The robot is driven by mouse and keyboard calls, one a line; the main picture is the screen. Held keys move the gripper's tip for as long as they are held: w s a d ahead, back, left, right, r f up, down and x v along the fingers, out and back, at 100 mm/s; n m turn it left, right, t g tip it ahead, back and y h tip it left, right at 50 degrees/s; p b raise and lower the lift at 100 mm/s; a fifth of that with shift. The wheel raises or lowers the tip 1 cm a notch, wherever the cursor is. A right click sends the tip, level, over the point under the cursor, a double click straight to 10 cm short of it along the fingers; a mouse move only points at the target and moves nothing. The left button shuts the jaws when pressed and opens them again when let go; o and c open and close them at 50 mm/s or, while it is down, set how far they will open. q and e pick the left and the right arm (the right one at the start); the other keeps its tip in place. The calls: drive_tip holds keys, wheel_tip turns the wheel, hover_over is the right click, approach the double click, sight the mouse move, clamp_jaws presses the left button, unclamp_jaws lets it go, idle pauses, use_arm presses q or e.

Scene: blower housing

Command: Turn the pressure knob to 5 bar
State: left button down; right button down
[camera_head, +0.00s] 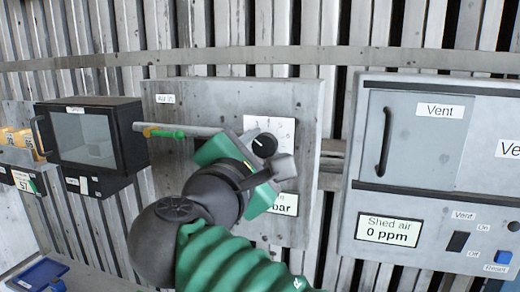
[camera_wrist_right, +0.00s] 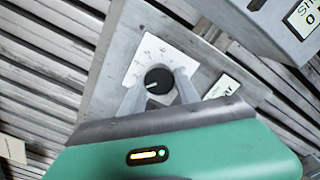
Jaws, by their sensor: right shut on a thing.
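The pressure knob (camera_head: 264,146) is a round black dial with a white pointer line, on a white square scale plate (camera_head: 283,130) on the grey "Air in" panel (camera_head: 312,110). In the right wrist view the knob (camera_wrist_right: 158,80) sits between the two grey fingers of my right gripper (camera_wrist_right: 159,88), which is shut on it. Its pointer aims to the left in that view, toward the lower part of the scale. The scale digits are too small to read surely. A display ending in "bar" (camera_head: 287,205) is mostly hidden behind my right gripper (camera_head: 268,160). My left gripper does not show.
A grey pipe with a green-handled valve (camera_head: 178,134) juts from the panel's left side. A black glass-fronted box (camera_head: 85,142) hangs further left. A "Vent" cabinet (camera_head: 415,150) with a "Shed air 0 ppm" display (camera_head: 388,231) stands on the right.

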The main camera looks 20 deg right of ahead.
drive_tip(key=shift+f, duration=0.2)
idle(0.5)
drive_tip(key=c, duration=1.3)
unclamp_jaws()
drive_tip(key=o, duration=0.4)
drive_tip(key=shift+s+r, duration=0.1)
drive_tip(key=shift+s, duration=0.05)
drive_tip(key=shift+s+a, duration=0.1)
